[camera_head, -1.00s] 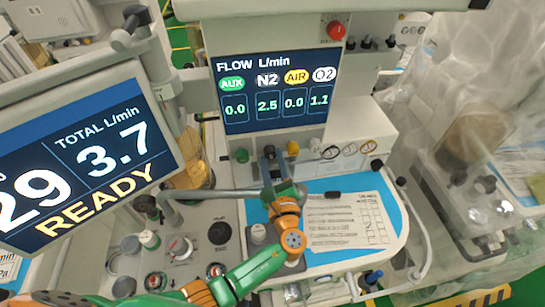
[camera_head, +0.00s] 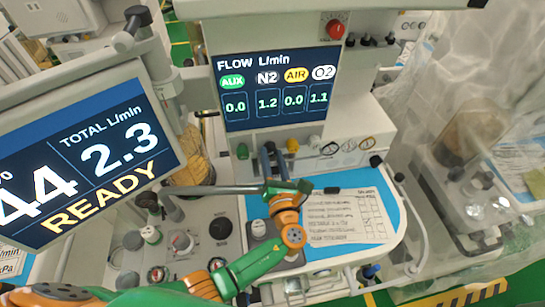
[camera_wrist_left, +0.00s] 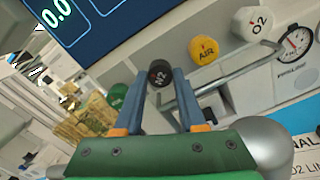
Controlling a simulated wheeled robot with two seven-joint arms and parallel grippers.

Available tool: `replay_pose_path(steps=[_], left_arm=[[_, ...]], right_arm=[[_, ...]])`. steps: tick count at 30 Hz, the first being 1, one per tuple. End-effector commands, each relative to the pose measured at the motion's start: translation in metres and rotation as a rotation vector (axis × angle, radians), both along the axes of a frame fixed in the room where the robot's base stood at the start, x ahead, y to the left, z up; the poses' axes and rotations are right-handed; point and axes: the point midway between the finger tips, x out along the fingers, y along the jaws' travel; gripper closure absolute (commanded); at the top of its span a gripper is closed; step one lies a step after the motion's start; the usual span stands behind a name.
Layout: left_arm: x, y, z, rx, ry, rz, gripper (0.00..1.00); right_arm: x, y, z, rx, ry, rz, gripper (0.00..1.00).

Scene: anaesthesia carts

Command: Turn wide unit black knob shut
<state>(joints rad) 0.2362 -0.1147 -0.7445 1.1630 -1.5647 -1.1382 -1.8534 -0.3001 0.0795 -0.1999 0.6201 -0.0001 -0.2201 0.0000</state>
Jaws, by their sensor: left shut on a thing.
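The wide unit's flow screen (camera_head: 279,88) reads AUX 0.0, N2 1.2, AIR 0.0 and O2 1.1. The black N2 knob (camera_wrist_left: 160,72) sits below it, between the green AUX knob (camera_head: 242,151) and the yellow AIR knob (camera_head: 292,145). My left gripper (camera_head: 268,150) reaches the black knob from the front. In the left wrist view its blue fingers (camera_wrist_left: 160,85) stand on either side of the knob and are shut on it. In the head view the fingers mostly hide the knob. My right gripper is not in view.
The white O2 knob (camera_head: 315,142) and round gauges lie right of the AIR knob. A tilted monitor (camera_head: 95,150) at left reads total 2.3 and READY. A printed sheet (camera_head: 345,215) lies on the blue worktop below. A grey tube (camera_head: 205,190) crosses beside my wrist.

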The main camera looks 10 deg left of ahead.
Motion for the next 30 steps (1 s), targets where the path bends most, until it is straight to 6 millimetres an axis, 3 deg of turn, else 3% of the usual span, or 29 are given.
replay_pose_path(steps=[15, 30], left_arm=[[0.0013, -0.0005, 0.0032, 0.410, 0.162, 0.001, 1.00], [0.0013, -0.0006, 0.0033, 0.597, 0.240, 0.002, 1.00]], right_arm=[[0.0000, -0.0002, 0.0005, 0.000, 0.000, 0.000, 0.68], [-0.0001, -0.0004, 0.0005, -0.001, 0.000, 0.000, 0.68]])
